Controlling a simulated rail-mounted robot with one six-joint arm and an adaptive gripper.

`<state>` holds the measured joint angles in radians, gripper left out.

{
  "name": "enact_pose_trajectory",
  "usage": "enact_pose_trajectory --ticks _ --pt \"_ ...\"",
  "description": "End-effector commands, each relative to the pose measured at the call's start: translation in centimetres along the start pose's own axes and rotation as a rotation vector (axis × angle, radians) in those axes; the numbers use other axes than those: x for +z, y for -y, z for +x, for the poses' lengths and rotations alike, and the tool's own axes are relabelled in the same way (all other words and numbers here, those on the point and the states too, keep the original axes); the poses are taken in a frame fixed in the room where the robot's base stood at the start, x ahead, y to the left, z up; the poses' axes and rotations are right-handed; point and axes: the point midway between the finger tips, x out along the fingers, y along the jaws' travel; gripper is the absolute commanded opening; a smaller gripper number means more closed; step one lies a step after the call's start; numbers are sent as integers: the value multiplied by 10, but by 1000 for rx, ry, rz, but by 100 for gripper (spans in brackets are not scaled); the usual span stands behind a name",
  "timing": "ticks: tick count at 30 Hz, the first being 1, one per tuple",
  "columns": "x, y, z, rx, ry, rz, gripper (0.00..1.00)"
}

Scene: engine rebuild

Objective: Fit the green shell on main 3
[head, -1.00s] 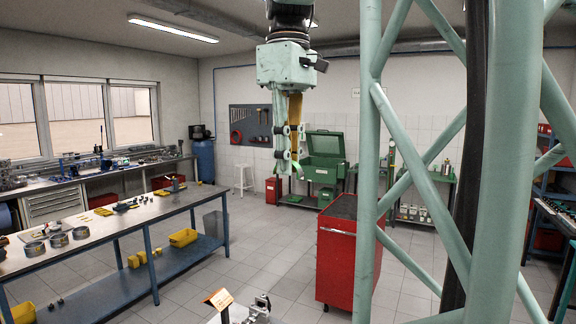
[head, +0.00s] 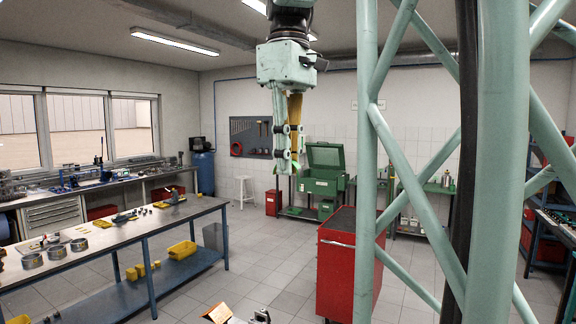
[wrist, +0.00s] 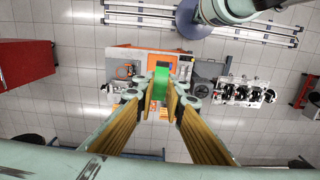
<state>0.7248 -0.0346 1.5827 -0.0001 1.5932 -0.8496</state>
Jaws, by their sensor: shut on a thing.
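My gripper (head: 286,168) hangs in mid-air in the head view, pointing down. Below and to the right in the wrist view is a metal engine part with several dark round openings (wrist: 243,92); I cannot tell which seat is main 3. The shell is well above everything and touches only the gripper. In the head view the shell is too small to make out clearly.
A red tool cabinet (head: 345,262) stands on the floor to the right. A long workbench (head: 110,236) with metal rings and yellow bins is at left.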

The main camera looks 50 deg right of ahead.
Motion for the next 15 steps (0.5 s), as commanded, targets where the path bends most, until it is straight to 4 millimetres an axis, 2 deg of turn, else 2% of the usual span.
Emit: enact_pose_trajectory --ticks 15 --pt "0 0 -16 1 -1 0 1"
